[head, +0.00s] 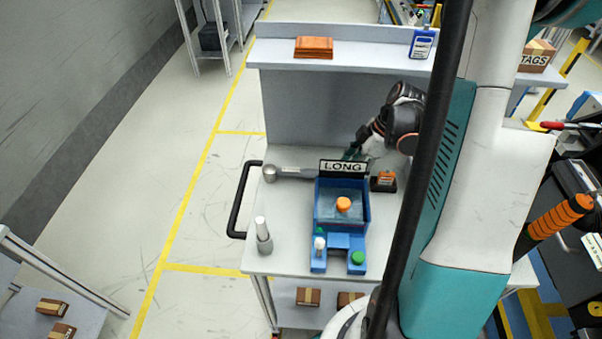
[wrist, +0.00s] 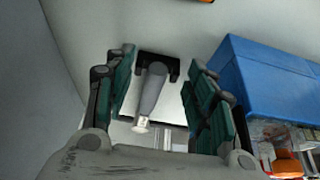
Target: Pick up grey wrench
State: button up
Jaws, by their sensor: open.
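The grey wrench (head: 292,173) lies on the table's left side in the head view, its silver round head to the left and its grey handle to the right. In the wrist view a grey handle (wrist: 151,92), which looks like the wrench's, shows between my fingers, with a black bracket (wrist: 173,66) at its far end. My gripper (wrist: 165,95) is open, one teal finger on each side of the handle. I cannot see contact. In the head view my gripper (head: 353,153) is partly hidden behind the LONG sign (head: 343,167).
A blue fixture (head: 322,213) stands close beside the wrench and also shows in the wrist view (wrist: 265,85). A small orange-and-black item (head: 384,181) sits right of it. A grey upright piece (head: 263,237) stands at front left. A shelf (head: 290,55) runs above the back panel.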

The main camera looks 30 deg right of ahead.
aim_at(316, 170)
jog(key=w+a, duration=0.2)
jog(key=a, duration=0.1)
jog(key=w+a+b, duration=0.1)
jog(key=a, duration=0.1)
jog(key=shift+w+a, duration=0.1)
jog(key=shift+w, duration=0.1)
jog(key=shift+w+a+b, duration=0.15)
jog(key=shift+w+a, duration=0.2)
jog(key=shift+a, duration=0.2)
jog(key=shift+w+a+b, duration=0.15)
jog(key=shift+w+a, duration=0.2)
jog(key=shift+a, duration=0.2)
jog(key=shift+b+x, duration=0.4)
jog(key=shift+x, duration=0.8)
jog(key=shift+w+a+f, duration=0.2)
jog(key=shift+w+f, duration=0.05)
jog(key=shift+f, duration=0.05)
grip_shut()
